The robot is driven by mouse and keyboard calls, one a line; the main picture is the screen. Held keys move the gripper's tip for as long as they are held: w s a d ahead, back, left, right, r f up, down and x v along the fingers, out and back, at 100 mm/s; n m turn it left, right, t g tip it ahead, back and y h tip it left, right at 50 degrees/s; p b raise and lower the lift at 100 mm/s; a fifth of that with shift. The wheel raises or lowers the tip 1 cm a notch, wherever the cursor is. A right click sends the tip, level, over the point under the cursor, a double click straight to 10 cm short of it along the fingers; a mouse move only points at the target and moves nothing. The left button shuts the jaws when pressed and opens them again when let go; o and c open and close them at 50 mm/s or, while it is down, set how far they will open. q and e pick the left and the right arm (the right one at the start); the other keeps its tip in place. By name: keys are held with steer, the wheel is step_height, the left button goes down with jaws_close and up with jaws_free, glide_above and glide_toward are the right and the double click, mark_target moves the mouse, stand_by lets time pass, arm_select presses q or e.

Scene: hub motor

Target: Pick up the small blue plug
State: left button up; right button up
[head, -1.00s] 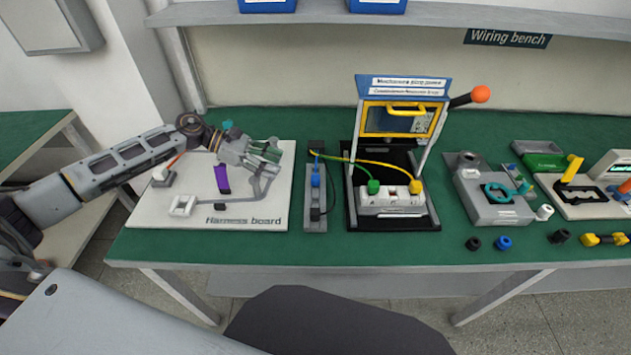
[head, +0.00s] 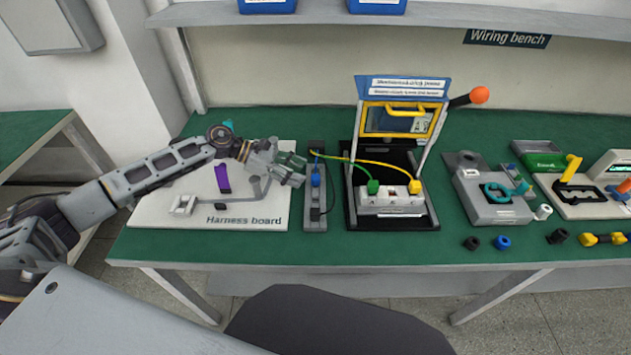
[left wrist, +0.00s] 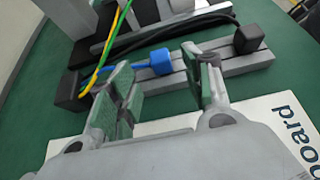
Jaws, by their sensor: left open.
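The small blue plug (head: 316,179) sits in a narrow grey holder strip (head: 315,222) just right of the harness board. In the left wrist view the blue plug (left wrist: 161,61) lies beyond and between my fingertips, with a blue stub towards the left finger. My left gripper (head: 298,170) is open, with green finger pads, at the board's right edge close to the plug. It also shows in the left wrist view (left wrist: 160,90), its fingers apart with nothing between them. I cannot tell its height above the strip. My right gripper is not in view.
The white harness board (head: 250,212) lies under my left arm. The black-based press (head: 393,218) stands right of the strip, with green and yellow wires arching between them. A black plug (left wrist: 248,39) sits at the strip's other end. Loose round parts (head: 503,243) lie farther right.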

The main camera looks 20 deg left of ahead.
mark_target(314, 177)
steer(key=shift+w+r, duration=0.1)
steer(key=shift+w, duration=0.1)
arm_select(q)
steer(key=shift+d, duration=0.2)
steer(key=shift+w+d+f, duration=0.2)
steer(key=shift+d, duration=0.35)
steer(key=shift+p+x, duration=0.3)
steer(key=shift+x, duration=1.5)
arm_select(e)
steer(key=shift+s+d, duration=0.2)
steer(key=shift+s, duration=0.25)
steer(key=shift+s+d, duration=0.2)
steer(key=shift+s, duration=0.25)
arm_select(q)
steer(key=shift+d, duration=0.1)
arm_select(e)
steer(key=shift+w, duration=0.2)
